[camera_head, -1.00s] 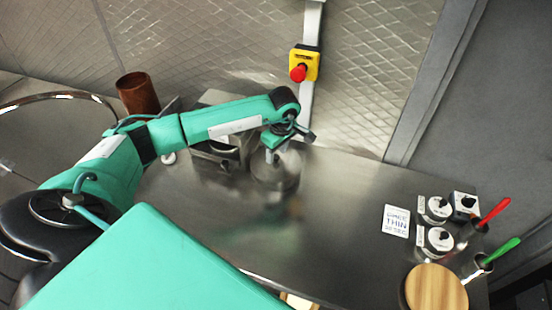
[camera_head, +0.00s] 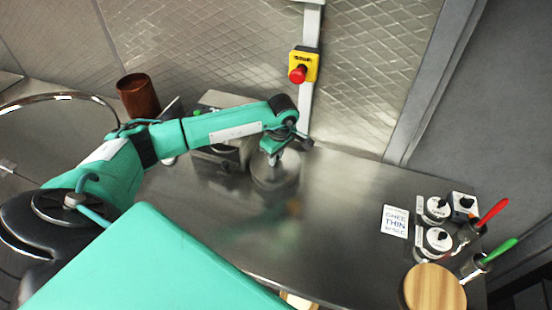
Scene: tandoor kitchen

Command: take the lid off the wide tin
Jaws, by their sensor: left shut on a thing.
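The wide tin (camera_head: 275,177) is a round metal tin on the steel counter, below and left of the red button. Its grey lid top shows around my left gripper. My left gripper (camera_head: 273,156) is over the middle of the tin, pointing down, and is shut on what looks like the lid's knob. The arm hides part of the tin, and I cannot tell whether the lid is seated or raised. My right gripper is not in view.
A metal box (camera_head: 215,160) stands close behind my left arm. A brown cup (camera_head: 138,96) is at the back left. Small lidded tins (camera_head: 437,240), a printed card (camera_head: 395,221) and a round wooden lid (camera_head: 434,289) are at the right. The middle counter (camera_head: 320,220) is clear.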

